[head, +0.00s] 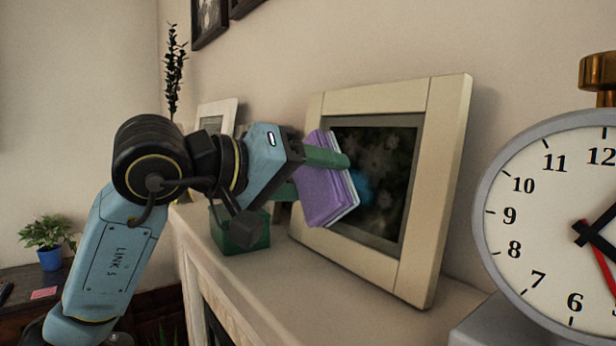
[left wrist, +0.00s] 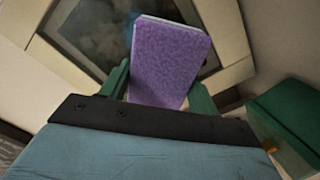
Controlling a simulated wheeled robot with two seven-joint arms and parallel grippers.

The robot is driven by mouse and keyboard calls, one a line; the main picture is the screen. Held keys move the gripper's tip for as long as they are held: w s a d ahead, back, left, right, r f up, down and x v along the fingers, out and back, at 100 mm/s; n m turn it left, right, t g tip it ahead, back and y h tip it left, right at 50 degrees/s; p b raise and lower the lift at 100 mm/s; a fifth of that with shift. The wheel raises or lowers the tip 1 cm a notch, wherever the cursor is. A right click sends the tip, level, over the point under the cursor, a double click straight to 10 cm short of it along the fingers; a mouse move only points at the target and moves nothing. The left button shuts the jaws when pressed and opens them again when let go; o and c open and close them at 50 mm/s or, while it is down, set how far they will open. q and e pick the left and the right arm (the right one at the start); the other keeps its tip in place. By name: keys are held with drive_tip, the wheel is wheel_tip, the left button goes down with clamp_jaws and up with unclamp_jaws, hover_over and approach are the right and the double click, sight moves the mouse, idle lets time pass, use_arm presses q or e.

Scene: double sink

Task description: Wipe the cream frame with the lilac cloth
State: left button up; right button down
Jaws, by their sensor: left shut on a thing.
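The cream frame (head: 447,150) stands tilted back against the wall on a cream ledge, with a dark picture inside; it also shows in the left wrist view (left wrist: 235,35). A blue smudge (head: 366,187) shows on the picture beside the cloth. My left gripper (head: 325,172) is shut on the lilac cloth (head: 322,192), a folded pad with a pale edge. The cloth is in front of the left part of the picture; I cannot tell whether it touches. In the left wrist view the cloth (left wrist: 168,62) sits between the green fingers. My right gripper is not in view.
A big alarm clock (head: 545,220) stands close on the right. A green box (head: 240,232) is on the ledge below my left gripper. A smaller white frame (head: 217,115) stands behind my arm. A potted plant (head: 48,240) is at far left. The ledge front (head: 300,300) is clear.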

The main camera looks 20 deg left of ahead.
sight(328, 181)
use_arm(q)
drive_tip(key=shift+w+d, duration=0.1)
drive_tip(key=shift+w, duration=0.05)
drive_tip(key=shift+s+d+b, duration=0.45)
drive_tip(key=shift+s+d, duration=0.9)
drive_tip(key=shift+d, duration=0.1)
drive_tip(key=shift+s+d+b, duration=0.25)
drive_tip(key=shift+s+d, duration=0.3)
drive_tip(key=shift+d, duration=0.2)
drive_tip(key=shift+s+d+b, duration=0.2)
drive_tip(key=shift+s+d, duration=0.3)
drive_tip(key=shift+d, duration=0.2)
drive_tip(key=shift+f+b, duration=0.1)
drive_tip(key=shift+b, duration=0.25)
drive_tip(key=shift+w+a+b, duration=0.25)
drive_tip(key=shift+w+a, duration=0.55)
drive_tip(key=shift+a, duration=0.15)
drive_tip(key=shift+w+a+b, duration=0.25)
drive_tip(key=shift+w+a, duration=0.5)
drive_tip(key=shift+a, duration=0.2)
drive_tip(key=shift+w+a, duration=0.8)
drive_tip(key=shift+a, duration=0.3)
